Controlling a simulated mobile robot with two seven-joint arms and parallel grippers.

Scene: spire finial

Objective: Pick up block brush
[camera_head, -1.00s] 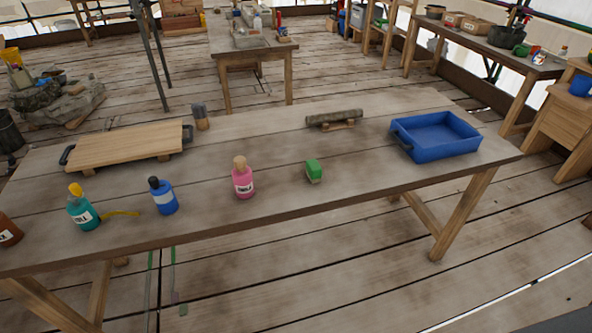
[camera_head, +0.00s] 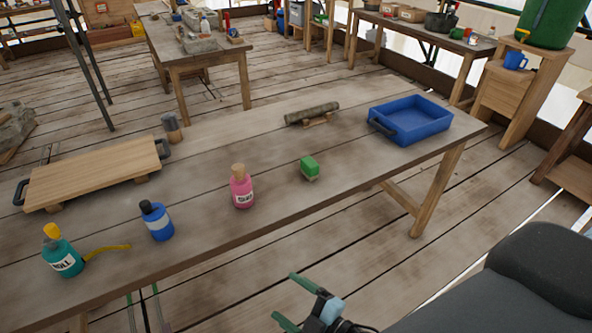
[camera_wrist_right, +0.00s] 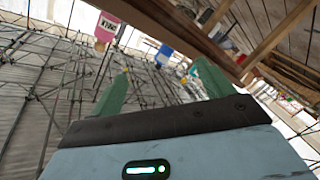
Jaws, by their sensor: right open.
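The block brush (camera_head: 309,166) looks like a small green block with a pale underside. It sits on the wooden table (camera_head: 270,145) near its front edge, right of a pink bottle. My right gripper (camera_head: 291,302) shows at the bottom of the head view, in front of the table and apart from the brush. Its green fingers are spread, with nothing between them. They also show in the right wrist view (camera_wrist_right: 163,92), where I cannot make out the brush. My left gripper is not in view.
The pink bottle (camera_head: 241,188), a blue bottle (camera_head: 157,222) and a teal bottle (camera_head: 62,254) stand left of the brush. A blue tray (camera_head: 412,120), a log-like piece (camera_head: 312,113) and a wooden board (camera_head: 95,175) are farther back. The tabletop around the brush is clear.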

